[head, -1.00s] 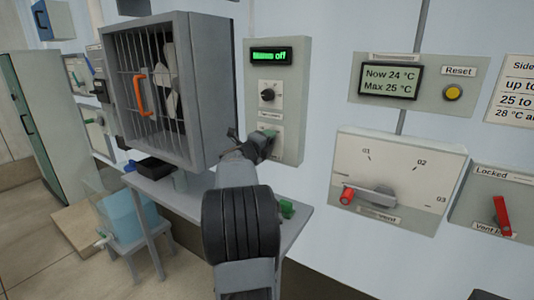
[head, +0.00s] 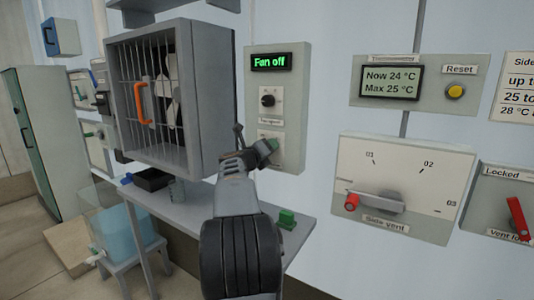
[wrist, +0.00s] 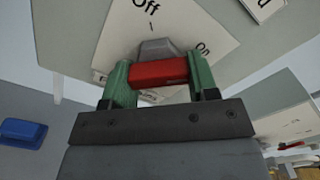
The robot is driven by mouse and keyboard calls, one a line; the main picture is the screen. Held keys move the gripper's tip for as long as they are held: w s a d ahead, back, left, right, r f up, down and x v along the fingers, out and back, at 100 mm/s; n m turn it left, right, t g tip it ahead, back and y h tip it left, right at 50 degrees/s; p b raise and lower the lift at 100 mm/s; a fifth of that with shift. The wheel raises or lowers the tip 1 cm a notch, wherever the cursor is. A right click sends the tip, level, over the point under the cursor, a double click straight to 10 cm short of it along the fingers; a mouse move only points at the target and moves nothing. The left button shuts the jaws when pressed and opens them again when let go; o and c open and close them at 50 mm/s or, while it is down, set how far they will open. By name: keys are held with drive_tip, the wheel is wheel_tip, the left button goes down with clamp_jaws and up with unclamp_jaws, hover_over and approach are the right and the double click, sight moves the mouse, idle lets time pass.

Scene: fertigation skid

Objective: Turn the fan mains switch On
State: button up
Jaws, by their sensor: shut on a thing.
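The fan control panel (head: 297,110) is a grey box on the wall. Its green display (head: 271,62) reads "Fan off". A black knob (head: 267,100) sits below it. The mains switch is lower on the panel, mostly hidden behind my gripper (head: 266,150). In the wrist view the mains switch (wrist: 158,72) shows a red handle on a grey hub, over a white plate (wrist: 185,30) marked "Off" and "On". My gripper's green fingers (wrist: 160,84) are shut on the red handle, one on each side.
A caged fan (head: 170,95) with an orange handle stands left of the panel, close to my arm. A grey table (head: 195,200) below carries a green block (head: 287,218). To the right are the thermometer panel (head: 413,85) and the side vent panel (head: 402,185).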

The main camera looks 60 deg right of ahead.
drive_tip(key=shift+r, duration=0.1)
idle(0.3)
drive_tip(key=o, duration=0.9)
drive_tip(key=a, duration=1.3)
drive_tip(key=shift+a, duration=0.4)
